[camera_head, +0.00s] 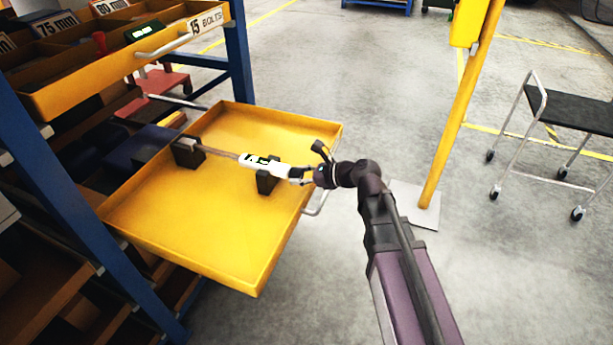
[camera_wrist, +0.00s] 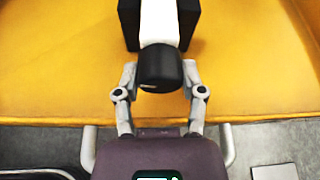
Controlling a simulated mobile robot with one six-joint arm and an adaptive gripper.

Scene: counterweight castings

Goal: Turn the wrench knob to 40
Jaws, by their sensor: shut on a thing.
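The wrench lies in a yellow pulled-out drawer (camera_head: 190,240), resting on two black blocks. Its white body (camera_head: 264,164) carries a dark display whose digits are too small to read surely. In the wrist view the white body (camera_wrist: 159,22) runs up the picture from the black knob (camera_wrist: 159,68) at its near end. My gripper (camera_wrist: 159,82) is shut on the knob, one finger on each side. In the head view my gripper (camera_head: 300,174) reaches the wrench end from the right, and the knob is mostly hidden there. The knob's setting cannot be read.
A higher bolts drawer (camera_head: 110,70) of the blue rack juts out at upper left. A drawer handle (camera_head: 320,203) sits below my gripper. A yellow post (camera_head: 455,120) stands to the right, and a cart (camera_head: 575,108) farther right. Open floor lies between.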

